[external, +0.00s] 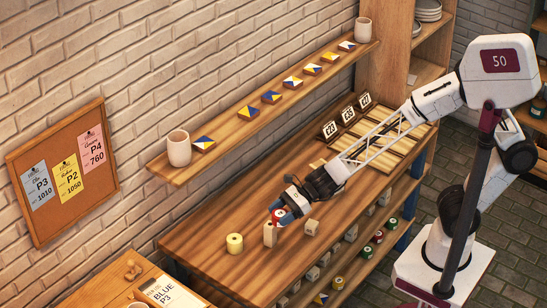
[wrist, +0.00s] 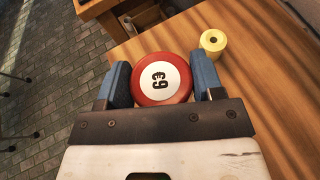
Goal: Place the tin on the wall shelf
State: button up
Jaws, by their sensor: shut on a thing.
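The tin is round and red with a white top marked "63" or "69"; it fills the space between the blue fingers in the wrist view (wrist: 161,95). My gripper (wrist: 161,82) is shut on the tin, one finger on each side. In the external view my gripper (external: 279,216) is low over the wooden bench, and only a small red and white part of the tin (external: 281,213) shows. I cannot tell whether the tin touches the bench. The wall shelf (external: 225,148) is a long plank on the brick wall, above and behind my gripper.
On the shelf stand a cup at each end (external: 179,149) and several blue, yellow and white tiles (external: 271,97) between them. A yellow roll (external: 234,243) and pale blocks (external: 270,234) stand on the bench near my gripper. A slatted rack with number cards (external: 385,140) is at the right.

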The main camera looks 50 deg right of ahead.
jog(key=w+d+r, duration=0.7)
jog(key=w+r, duration=0.1)
jog(key=r, duration=0.3)
jog(key=w+d+r, duration=0.8)
jog(key=r, duration=0.4)
jog(key=shift+w+d, duration=0.2)
jog(key=shift+w, duration=0.15)
jog(key=shift+r, duration=0.1)
send_over(224, 133)
jog(key=shift+d+f, duration=0.15)
jog(key=shift+f, duration=0.6)
jog(key=shift+f, duration=0.1)
jog(key=shift+f, duration=1.65)
jog(key=shift+f, duration=0.15)
jog(key=o, duration=1)
